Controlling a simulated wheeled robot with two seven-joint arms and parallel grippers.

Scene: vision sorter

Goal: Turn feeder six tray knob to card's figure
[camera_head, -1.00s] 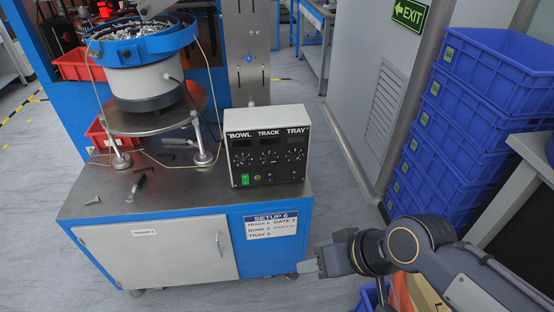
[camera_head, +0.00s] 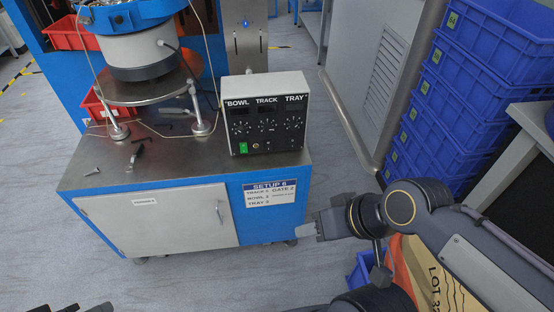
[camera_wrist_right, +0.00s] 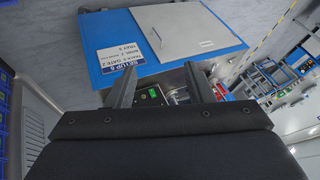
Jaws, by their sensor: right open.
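The control box (camera_head: 266,86) stands on the feeder's bench, with dials under BOWL, TRACK and TRAY. The tray knob (camera_head: 292,123) is the rightmost dial; its pointer is too small to read. The SETUP 6 card (camera_head: 270,194) is on the blue front below and has a TRAY line, whose figure I cannot read surely. It also shows upside down in the right wrist view (camera_wrist_right: 128,54). My right gripper (camera_head: 307,230) is open and empty, right of the card and below the box. In its wrist view the fingers (camera_wrist_right: 161,88) stand apart, with the box's green switch visible between them.
A bowl feeder (camera_head: 140,52) stands on the left of the bench (camera_head: 90,165), with loose tools before it. Stacked blue crates (camera_head: 450,100) stand at right. A cardboard box (camera_head: 440,285) is beside my right arm. Dark parts at the bottom left edge are too cropped to identify.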

